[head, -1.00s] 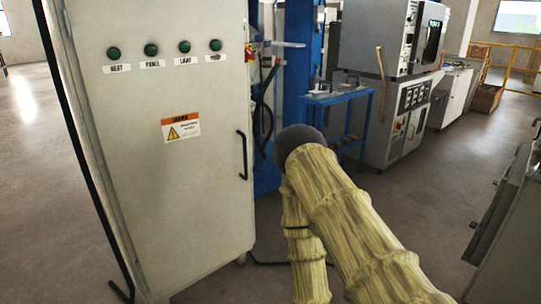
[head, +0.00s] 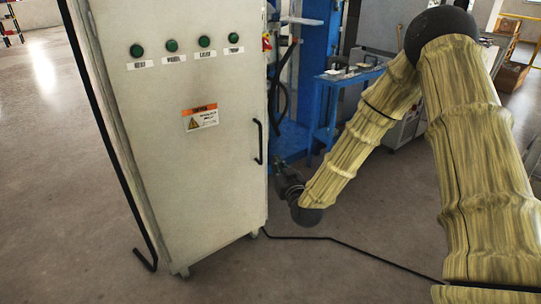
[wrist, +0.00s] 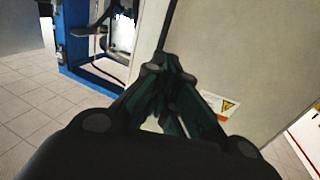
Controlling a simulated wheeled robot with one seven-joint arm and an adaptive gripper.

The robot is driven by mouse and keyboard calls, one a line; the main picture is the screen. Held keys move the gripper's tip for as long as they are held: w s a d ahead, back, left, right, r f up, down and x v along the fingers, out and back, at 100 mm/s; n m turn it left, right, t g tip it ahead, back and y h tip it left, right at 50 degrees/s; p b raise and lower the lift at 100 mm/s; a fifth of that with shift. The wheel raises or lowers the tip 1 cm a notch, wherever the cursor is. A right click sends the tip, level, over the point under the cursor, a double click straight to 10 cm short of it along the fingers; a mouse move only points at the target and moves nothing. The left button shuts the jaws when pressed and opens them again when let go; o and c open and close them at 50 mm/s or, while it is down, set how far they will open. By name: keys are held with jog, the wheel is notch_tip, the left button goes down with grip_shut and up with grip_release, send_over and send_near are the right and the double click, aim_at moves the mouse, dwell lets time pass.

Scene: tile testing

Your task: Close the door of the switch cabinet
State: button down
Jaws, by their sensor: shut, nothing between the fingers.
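The switch cabinet (head: 185,230) stands upright at left in the head view, a pale grey metal box. Its front panel (head: 215,165) carries several green lamps, a warning label and a black bar handle (head: 259,141) near the right edge. I cannot tell how far the door is ajar. My gripper (head: 284,178) is just right of and below the handle, beside the panel's right edge. In the wrist view, my gripper (wrist: 168,85) is shut and empty in front of the pale panel (wrist: 225,60). A dark bar (wrist: 169,25) shows beyond the fingers; contact cannot be told.
A blue frame (head: 310,90) and blue stand (head: 335,100) are behind the cabinet's right side. A black cable (head: 350,245) lies on the floor. A black rod (head: 120,180) runs down the cabinet's left edge. The floor at left is clear.

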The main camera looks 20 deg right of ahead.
jog(key=w+b, duration=0.1)
jog(key=w, duration=1.2)
jog(key=shift+a+f, duration=0.15)
jog(key=shift+a, duration=0.1)
jog(key=shift+w, duration=0.2)
